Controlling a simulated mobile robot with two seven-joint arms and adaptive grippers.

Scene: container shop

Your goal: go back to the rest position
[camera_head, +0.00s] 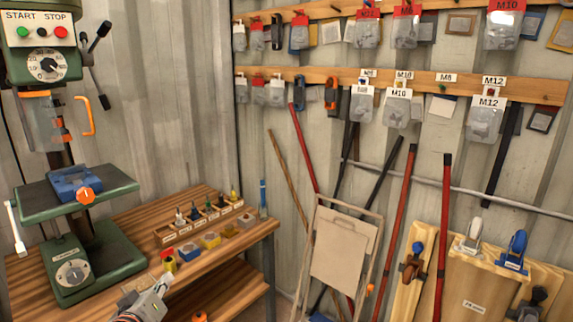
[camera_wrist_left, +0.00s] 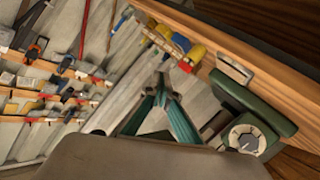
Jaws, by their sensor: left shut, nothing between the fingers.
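My left gripper (camera_head: 160,286) comes in at the bottom of the head view, in front of the wooden workbench (camera_head: 215,255) and right of the green drill press base. In the left wrist view the left gripper (camera_wrist_left: 164,80) has its two fingers closed together at the tips, with nothing between them. My right gripper is in neither view.
A green drill press (camera_head: 75,255) stands at the bench's left. A bit rack (camera_head: 200,222) and small coloured blocks (camera_head: 210,240) sit on the bench. A folding stand (camera_head: 335,250) and long-handled tools lean right of it. Hardware bags hang on wall rails (camera_head: 420,80).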

